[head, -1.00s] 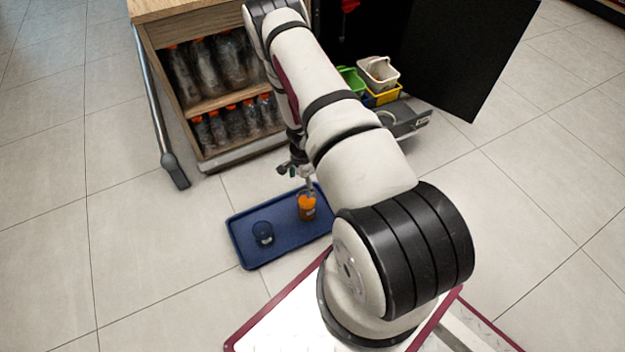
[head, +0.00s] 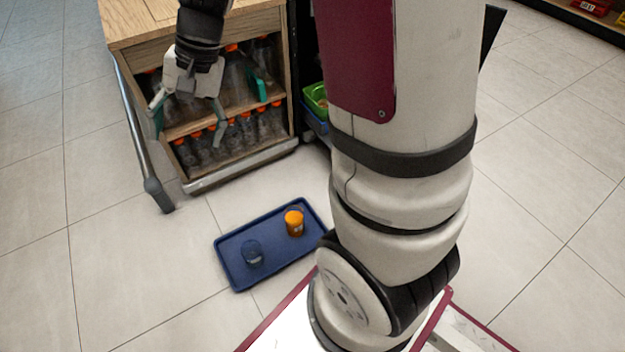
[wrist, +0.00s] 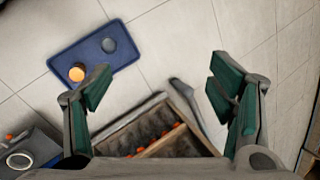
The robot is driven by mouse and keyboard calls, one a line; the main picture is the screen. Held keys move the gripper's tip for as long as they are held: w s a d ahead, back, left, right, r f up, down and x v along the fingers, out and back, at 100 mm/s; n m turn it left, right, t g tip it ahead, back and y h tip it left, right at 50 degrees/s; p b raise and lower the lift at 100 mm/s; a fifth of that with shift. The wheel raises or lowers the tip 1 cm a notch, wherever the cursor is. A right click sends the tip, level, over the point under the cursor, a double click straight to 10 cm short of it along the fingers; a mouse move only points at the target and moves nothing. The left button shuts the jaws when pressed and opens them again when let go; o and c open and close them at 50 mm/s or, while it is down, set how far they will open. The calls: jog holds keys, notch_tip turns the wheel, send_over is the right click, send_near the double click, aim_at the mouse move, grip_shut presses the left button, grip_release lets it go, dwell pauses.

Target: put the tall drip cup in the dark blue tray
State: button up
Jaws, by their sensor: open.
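The dark blue tray (head: 232,258) lies on the floor in the head view, and it also shows at the upper left of the wrist view (wrist: 62,60). A cup with orange contents (head: 294,222) stands upright in its right part in the head view. A dark, clear-looking cup (head: 252,252) stands in its left part. Both cups also show in the wrist view, the orange one (wrist: 77,73) and the dark one (wrist: 108,45). I cannot tell which is the tall drip cup. My gripper (head: 186,122) is open and empty, raised in front of the wooden cabinet, well away from the tray.
The wooden cabinet (head: 240,102) holds shelves of bottles with orange caps. A grey bar (head: 140,140) juts from its left side. A green container (head: 316,98) shows partly behind my arm. The floor left of the tray is clear.

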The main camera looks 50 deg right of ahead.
jog(key=s+a+r+n+g+h, duration=0.1)
jog(key=s+r+n, duration=0.1)
jog(key=s+r, duration=0.35)
jog(key=s+a+r+n, duration=0.2)
jog(key=s, duration=0.6)
jog(key=s+d+n+h, duration=0.1)
jog(key=s+n, duration=0.1)
jog(key=s, duration=0.6)
jog(key=s+d+r+n+h, duration=0.1)
jog(key=s+d+h, duration=0.1)
jog(key=s, duration=0.5)
jog(key=shift+s+d+r+n, duration=0.25)
jog(key=shift+s+r+n, duration=0.05)
jog(key=shift+s+n, duration=0.1)
